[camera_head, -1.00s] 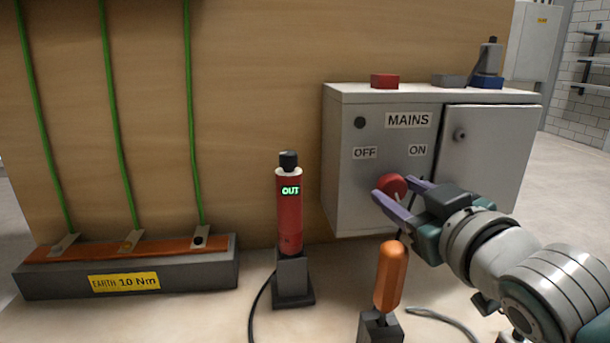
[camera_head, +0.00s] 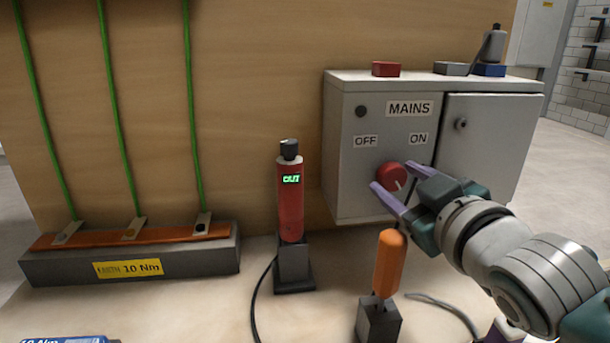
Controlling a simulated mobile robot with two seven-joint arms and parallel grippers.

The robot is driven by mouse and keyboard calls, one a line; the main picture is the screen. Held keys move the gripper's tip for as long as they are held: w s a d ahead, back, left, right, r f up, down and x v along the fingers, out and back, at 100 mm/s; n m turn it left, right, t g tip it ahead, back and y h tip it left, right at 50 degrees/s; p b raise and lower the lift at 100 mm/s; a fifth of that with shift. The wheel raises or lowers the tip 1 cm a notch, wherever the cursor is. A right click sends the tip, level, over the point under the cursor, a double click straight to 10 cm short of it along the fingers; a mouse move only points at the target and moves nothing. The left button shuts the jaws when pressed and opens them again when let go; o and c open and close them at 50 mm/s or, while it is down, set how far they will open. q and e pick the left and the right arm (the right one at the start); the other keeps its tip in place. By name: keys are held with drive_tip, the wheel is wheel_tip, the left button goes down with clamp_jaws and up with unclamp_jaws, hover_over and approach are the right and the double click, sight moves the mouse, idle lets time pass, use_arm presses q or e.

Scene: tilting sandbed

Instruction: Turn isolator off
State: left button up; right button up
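The grey isolator box (camera_head: 343,140) marked MAINS stands at the right against the wooden panel. Its round red knob (camera_head: 392,176) sits on the left face, below the OFF label (camera_head: 366,141) and the ON label (camera_head: 418,138). A pale mark shows on the knob's lower right, but which label it points to is hard to tell. My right gripper (camera_head: 396,181) is open, its two purple fingers apart in front of the knob, one to its lower left and one to its right. Contact with the knob cannot be told. My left gripper is not in view.
An orange-handled tool (camera_head: 389,262) stands in a holder below the gripper. A red device (camera_head: 290,205) reading OUT stands left of the box. An earth bar (camera_head: 130,264) lies at the left. A blue item (camera_head: 68,339) shows at the bottom left edge.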

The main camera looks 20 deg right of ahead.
drive_tip(key=o, duration=0.3)
drive_tip(key=v, duration=1)
idle(0.4)
